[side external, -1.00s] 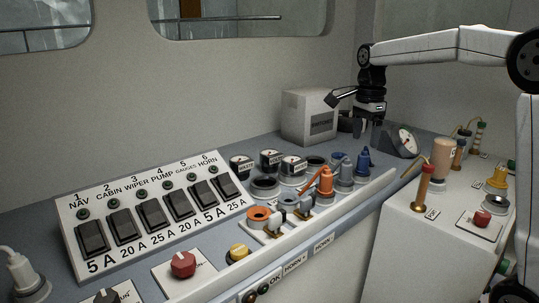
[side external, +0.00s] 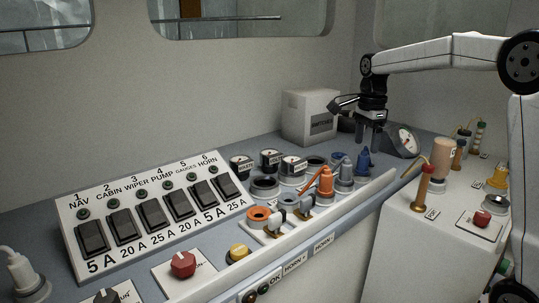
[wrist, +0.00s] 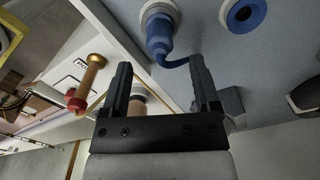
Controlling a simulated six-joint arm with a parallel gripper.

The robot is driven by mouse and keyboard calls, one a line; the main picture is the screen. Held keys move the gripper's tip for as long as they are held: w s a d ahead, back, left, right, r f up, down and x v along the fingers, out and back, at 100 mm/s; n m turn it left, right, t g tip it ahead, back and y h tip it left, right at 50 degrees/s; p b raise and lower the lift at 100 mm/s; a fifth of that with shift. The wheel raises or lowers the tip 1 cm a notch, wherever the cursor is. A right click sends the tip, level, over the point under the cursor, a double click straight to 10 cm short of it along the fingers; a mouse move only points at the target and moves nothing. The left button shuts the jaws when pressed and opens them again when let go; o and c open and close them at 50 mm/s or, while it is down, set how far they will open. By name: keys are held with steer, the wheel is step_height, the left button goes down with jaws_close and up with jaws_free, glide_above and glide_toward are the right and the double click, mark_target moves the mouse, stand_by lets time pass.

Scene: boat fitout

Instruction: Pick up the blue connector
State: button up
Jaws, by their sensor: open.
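The blue connector (side external: 363,161) stands upright on the console at the right end of the connector row, with my gripper (side external: 370,144) just above it in the side view. In the wrist view the blue connector (wrist: 159,37) sits ahead of my open, empty fingers (wrist: 161,72), slightly left of the middle. Its blue cable bends toward the right fingertip; I cannot tell whether they touch.
A box (side external: 308,116) is behind. The white ledge (side external: 350,205) runs along the front.

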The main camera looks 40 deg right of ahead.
mark_target(364, 155)
steer(key=shift+a+f, duration=0.1)
steer(key=shift+f, duration=2.4)
jaws_close()
